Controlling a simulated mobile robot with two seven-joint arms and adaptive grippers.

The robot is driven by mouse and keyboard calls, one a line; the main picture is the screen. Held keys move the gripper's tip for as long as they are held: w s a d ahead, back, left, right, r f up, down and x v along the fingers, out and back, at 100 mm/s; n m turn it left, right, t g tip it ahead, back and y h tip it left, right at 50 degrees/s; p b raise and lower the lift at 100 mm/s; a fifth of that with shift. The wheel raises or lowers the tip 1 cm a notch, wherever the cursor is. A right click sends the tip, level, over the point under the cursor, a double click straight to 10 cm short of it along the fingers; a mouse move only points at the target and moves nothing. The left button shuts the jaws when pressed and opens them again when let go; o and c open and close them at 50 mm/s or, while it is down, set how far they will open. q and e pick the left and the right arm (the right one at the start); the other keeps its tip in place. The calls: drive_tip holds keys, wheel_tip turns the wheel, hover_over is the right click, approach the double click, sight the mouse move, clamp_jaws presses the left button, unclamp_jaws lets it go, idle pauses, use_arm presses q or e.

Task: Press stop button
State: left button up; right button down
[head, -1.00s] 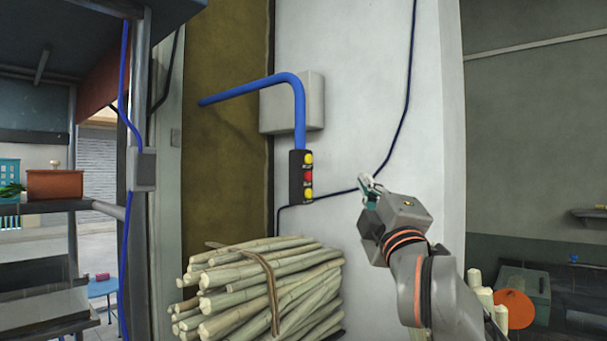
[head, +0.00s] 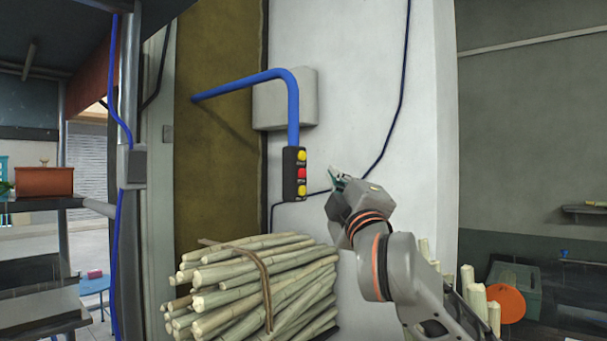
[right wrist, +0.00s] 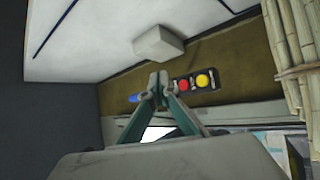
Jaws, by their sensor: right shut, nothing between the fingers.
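The black control box (head: 293,186) hangs from a blue pipe in the head view, with a red button (head: 301,173) between two yellow ones. The button labels are too small to read. My right gripper (head: 337,178) is to the right of the box, apart from it in the picture, with its fingers pointing up and left. In the right wrist view its fingertips (right wrist: 159,79) are shut and empty. There the red button (right wrist: 183,85) and one yellow button (right wrist: 202,80) show just right of the fingertips; the other yellow button is hidden. My left gripper is out of view.
A tied bundle of sugarcane (head: 255,285) lies below the box. The blue pipe (head: 245,86) bends down to the box in front of a grey wall box (head: 304,98). A dark cable runs along the white wall. A metal shelf frame (head: 130,240) stands at left.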

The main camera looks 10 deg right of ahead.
drive_tip(key=shift+w+a, duration=0.75)
drive_tip(key=shift+w, duration=0.15)
drive_tip(key=shift+w+a, duration=0.7)
drive_tip(key=shift+w, duration=0.2)
drive_tip(key=shift+w+a+p, duration=0.25)
drive_tip(key=shift+w+p, duration=0.05)
drive_tip(key=shift+w+a, duration=0.25)
drive_tip(key=shift+w, duration=0.15)
idle(1.0)
drive_tip(key=shift+s, duration=0.15)
drive_tip(key=shift+s+d, duration=0.5)
drive_tip(key=shift+s, duration=0.05)
drive_tip(key=shift+s, duration=0.1)
drive_tip(key=s+d, duration=0.1)
drive_tip(key=s, duration=0.1)
drive_tip(key=s+d, duration=0.1)
drive_tip(key=d, duration=0.1)
drive_tip(key=shift+s, duration=0.4)
